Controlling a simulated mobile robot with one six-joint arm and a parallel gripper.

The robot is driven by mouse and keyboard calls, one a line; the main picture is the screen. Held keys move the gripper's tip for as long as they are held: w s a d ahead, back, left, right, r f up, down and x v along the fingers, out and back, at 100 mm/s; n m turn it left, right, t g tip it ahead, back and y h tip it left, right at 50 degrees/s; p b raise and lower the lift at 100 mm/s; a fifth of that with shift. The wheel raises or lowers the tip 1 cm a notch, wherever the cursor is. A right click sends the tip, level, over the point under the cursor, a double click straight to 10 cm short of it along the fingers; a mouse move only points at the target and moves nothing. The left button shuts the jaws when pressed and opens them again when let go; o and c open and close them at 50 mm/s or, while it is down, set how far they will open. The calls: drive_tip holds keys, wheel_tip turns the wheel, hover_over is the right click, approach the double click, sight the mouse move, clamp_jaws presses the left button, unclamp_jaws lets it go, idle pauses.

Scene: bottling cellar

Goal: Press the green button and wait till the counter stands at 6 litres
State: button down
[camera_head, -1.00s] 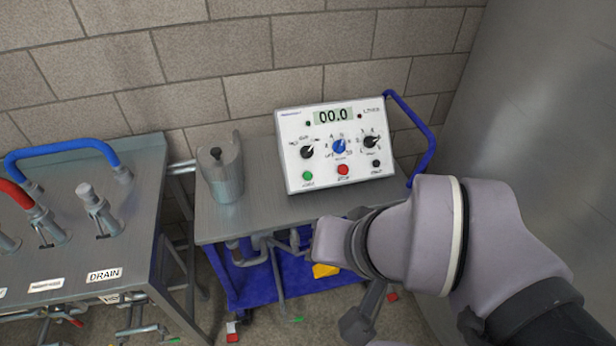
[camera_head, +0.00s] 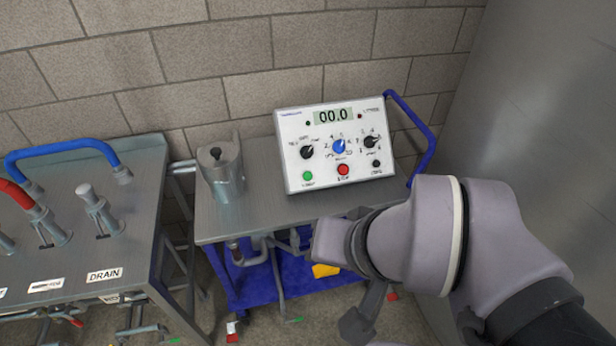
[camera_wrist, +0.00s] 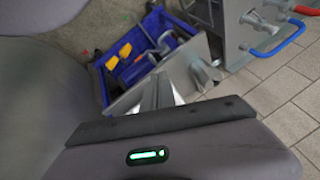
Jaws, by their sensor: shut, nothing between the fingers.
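A white control box (camera_head: 322,187) stands on a steel-topped trolley (camera_head: 262,217) in the head view. Its counter (camera_head: 333,115) reads 00.0. The green button (camera_head: 307,176) is at its lower left, with a red button (camera_head: 343,169) to the right and a black one (camera_head: 376,163) beyond. A blue knob (camera_head: 339,147) sits between two black knobs. My gripper (camera_wrist: 160,92) shows in the wrist view, its fingers together and empty, pointing towards the trolley. In the head view my arm is in front of and below the box, apart from the buttons; the fingertips cannot be made out there.
A steel jug (camera_head: 227,180) stands left of the box. A steel bench (camera_head: 120,230) with a DRAIN label and red and blue hoses is at the left. A blue handle (camera_head: 427,150) rises right of the box. A large metal wall (camera_head: 530,110) closes the right side.

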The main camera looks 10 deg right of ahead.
drive_tip(key=w+a+f+m+g+y+b, duration=0.1)
drive_tip(key=w+a+m+g+y, duration=0.1)
drive_tip(key=a+m+y, duration=0.4)
drive_tip(key=w+a+f+m+g+y, duration=0.2)
drive_tip(key=a+m+g+y, duration=0.1)
drive_tip(key=a+m, duration=0.55)
drive_tip(key=w+d+m+t+y+b, duration=0.15)
drive_tip(key=w+m+t+y, duration=0.45)
drive_tip(key=w+m, duration=1)
drive_tip(key=w+d+f+m+t+h, duration=0.5)
drive_tip(key=d+f+m+h, duration=0.2)
drive_tip(key=d+m, duration=0.3)
drive_tip(key=w+d+f+m+t+h, duration=0.5)
drive_tip(key=d+f+m, duration=0.4)
drive_tip(key=m, duration=0.5)
drive_tip(key=shift+w+d+m+t+h, duration=0.4)
drive_tip(key=shift+d+t+h, duration=0.4)
drive_tip(key=shift+h, duration=0.4)
